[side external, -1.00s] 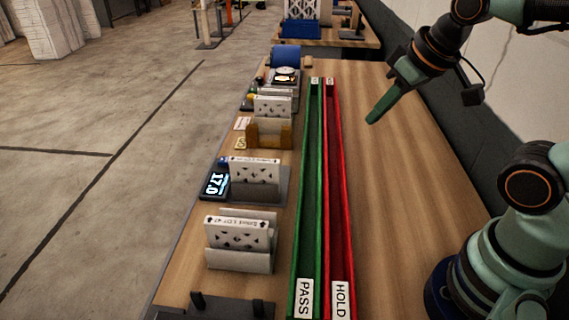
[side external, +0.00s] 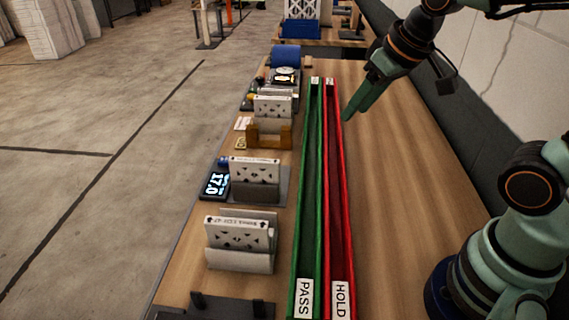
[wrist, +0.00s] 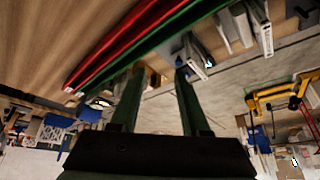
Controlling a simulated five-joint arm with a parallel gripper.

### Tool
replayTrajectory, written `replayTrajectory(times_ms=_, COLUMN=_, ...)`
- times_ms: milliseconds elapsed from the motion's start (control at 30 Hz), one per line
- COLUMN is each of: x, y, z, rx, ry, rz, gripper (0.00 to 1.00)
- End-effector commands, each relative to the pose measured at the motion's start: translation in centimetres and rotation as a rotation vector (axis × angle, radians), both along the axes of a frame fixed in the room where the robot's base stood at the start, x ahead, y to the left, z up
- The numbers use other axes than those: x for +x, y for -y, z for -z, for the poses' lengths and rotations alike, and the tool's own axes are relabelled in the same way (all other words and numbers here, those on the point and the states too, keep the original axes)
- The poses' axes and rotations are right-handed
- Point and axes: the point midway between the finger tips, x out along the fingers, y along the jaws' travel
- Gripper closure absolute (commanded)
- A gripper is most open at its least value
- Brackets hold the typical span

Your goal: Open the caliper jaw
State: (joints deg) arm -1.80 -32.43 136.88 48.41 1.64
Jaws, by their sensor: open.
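I cannot make out a caliper or its jaw for certain. A yellow-brown bracket (side external: 268,140) with upright sides stands in the row left of the troughs, beside a white box (side external: 272,106); whether it is the caliper I cannot tell. My gripper (side external: 350,117) is above the table near the red trough, to the right of that bracket and apart from it. In the wrist view my gripper (wrist: 160,72) shows two green fingers spread apart with nothing between them.
A green PASS trough (side external: 304,298) and a red HOLD trough (side external: 340,298) run along the table. More white boxes (side external: 237,234) stand in holders at left, with a display (side external: 214,184) reading 17.0. The wooden table (side external: 400,200) right of the troughs is clear.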

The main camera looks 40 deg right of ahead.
Motion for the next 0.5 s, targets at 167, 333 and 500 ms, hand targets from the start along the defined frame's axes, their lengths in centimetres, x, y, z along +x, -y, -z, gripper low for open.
replayTrajectory(times_ms=167, x=4.8, y=-1.8, z=1.2, rx=0.015, ry=-0.033, rz=-0.01, gripper=0.54)
replayTrajectory(times_ms=333, x=9.2, y=-3.8, z=3.4, rx=0.029, ry=-0.056, rz=-0.016, gripper=0.54)
replayTrajectory(times_ms=500, x=13.0, y=-5.9, z=6.5, rx=0.04, ry=-0.077, rz=-0.021, gripper=0.54)
